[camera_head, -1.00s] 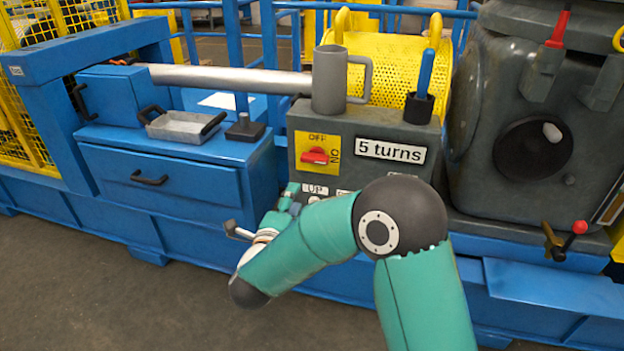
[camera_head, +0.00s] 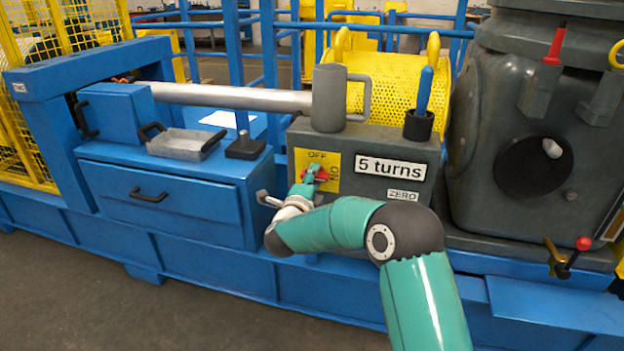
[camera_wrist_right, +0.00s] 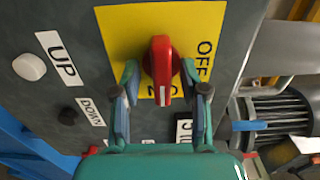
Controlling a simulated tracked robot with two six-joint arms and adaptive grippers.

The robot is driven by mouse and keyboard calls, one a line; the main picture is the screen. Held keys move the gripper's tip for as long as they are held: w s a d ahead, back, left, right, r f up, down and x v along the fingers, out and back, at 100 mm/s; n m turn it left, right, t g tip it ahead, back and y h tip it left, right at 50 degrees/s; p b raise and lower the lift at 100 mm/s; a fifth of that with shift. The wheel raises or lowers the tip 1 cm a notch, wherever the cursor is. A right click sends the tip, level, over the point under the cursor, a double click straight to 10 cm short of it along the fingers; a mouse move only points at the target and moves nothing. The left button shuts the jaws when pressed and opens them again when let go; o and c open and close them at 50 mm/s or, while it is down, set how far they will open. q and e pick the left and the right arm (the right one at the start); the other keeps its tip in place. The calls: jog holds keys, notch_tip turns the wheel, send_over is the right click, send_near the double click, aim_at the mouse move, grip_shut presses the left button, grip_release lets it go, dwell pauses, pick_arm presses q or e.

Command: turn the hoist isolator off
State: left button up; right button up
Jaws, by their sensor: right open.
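The hoist isolator is a red knob (camera_wrist_right: 160,65) on a yellow plate (camera_wrist_right: 120,30), on the front of a grey box (camera_head: 350,140). In the right wrist view its bar lies upright, its lower end toward the partly hidden ON label, with OFF at the right side. In the head view the yellow plate (camera_head: 331,162) shows OFF at top and ON at right. My right gripper (camera_wrist_right: 159,74) is open, one finger on each side of the knob; I cannot tell if they touch it. In the head view my right gripper (camera_head: 311,176) partly covers the knob. My left gripper is out of view.
UP (camera_wrist_right: 62,60) and DOWN (camera_wrist_right: 92,111) labels sit beside the plate, with a white button (camera_wrist_right: 29,67) and a black button (camera_wrist_right: 68,116). A grey mug (camera_head: 328,98) and a holder with a blue handle (camera_head: 420,120) stand on the box.

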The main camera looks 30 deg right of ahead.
jog(key=shift+w+d, duration=0.4)
jog(key=shift+d, duration=0.05)
